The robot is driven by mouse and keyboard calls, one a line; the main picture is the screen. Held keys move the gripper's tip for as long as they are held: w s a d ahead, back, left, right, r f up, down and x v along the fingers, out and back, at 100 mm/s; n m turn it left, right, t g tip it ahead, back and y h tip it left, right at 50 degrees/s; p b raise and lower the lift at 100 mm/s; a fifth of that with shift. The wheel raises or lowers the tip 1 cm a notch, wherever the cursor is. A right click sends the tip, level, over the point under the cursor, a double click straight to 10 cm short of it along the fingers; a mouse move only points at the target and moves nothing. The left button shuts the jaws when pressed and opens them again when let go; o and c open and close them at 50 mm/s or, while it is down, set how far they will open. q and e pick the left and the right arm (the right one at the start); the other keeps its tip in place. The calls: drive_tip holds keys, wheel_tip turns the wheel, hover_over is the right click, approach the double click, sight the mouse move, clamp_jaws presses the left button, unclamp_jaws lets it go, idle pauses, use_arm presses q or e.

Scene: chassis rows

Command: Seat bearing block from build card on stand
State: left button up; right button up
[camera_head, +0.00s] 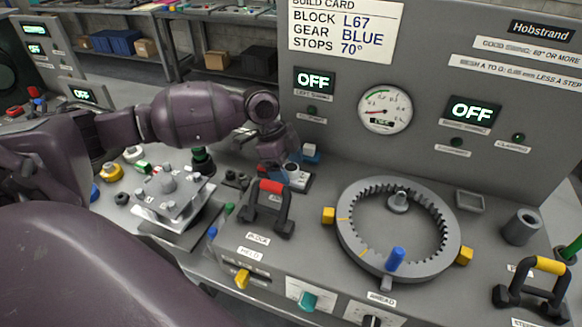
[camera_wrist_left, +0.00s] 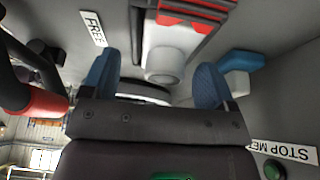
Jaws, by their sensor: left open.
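The build card (camera_head: 345,28) reads block L67, gear blue, stops 70°. My left gripper (camera_head: 288,166) is over small parts behind the red-tipped clamp lever (camera_head: 270,187). In the left wrist view its two blue fingers (camera_wrist_left: 154,82) are apart, with a pale cylindrical part (camera_wrist_left: 164,64) beyond the gap; I see no grip on it. A blue-and-white block (camera_head: 311,151) stands just right of the gripper and shows in the wrist view (camera_wrist_left: 238,72). I cannot tell which part is L67 or which is the stand. My right gripper is not in view.
A toothed ring (camera_head: 350,239) with a blue peg (camera_head: 396,259) lies right of the lever. A metal plate fixture (camera_head: 172,194) stands left. A yellow-handled lever (camera_head: 550,265) and grey cup (camera_head: 521,227) are at the right. Two console displays (camera_head: 473,110) read OFF.

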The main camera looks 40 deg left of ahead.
use_arm(q)
drive_tip(key=v, duration=1)
drive_tip(key=shift+w+p, duration=0.25)
drive_tip(key=shift+p, duration=0.1)
drive_tip(key=shift+d, duration=0.1)
